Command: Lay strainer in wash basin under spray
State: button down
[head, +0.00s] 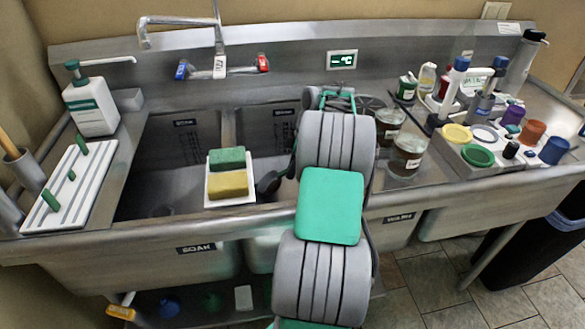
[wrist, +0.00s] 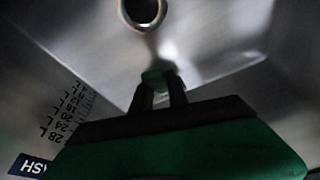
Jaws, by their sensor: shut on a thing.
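In the wrist view my gripper (wrist: 158,88) points down into a steel basin. Its two dark fingers are shut on a small green piece (wrist: 155,76), which looks like a handle end; no mesh or bowl of the strainer shows clearly there. The wash basin (wrist: 215,45) carries a partly cut-off blue label and litre marks on its wall. A round drain-like ring (wrist: 142,10) lies beyond the fingertips. In the head view my arm hides the gripper and part of this basin. The faucet (head: 219,62) stands at the back; I see no water running.
A white tray (head: 231,200) with a green sponge (head: 227,158) and a yellow sponge (head: 228,184) sits on the divider left of my arm. Jars (head: 407,155), bottles and coloured cups (head: 477,155) crowd the right counter. A soap bottle (head: 92,105) and white rack (head: 70,188) stand left.

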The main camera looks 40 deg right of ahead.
jog(key=c, duration=1.2)
grip_release()
jog(key=shift+o, duration=0.5)
jog(key=o, duration=0.9)
jog(key=p+v, duration=0.2)
jog(key=v, duration=0.1)
jog(key=p+v, duration=0.3)
jog(key=w+p+v, duration=0.1)
jog(key=p+v, duration=0.2)
jog(key=shift+s+a+r, duration=0.1)
jog(key=shift+a+r, duration=0.25)
jog(key=shift+r, duration=0.2)
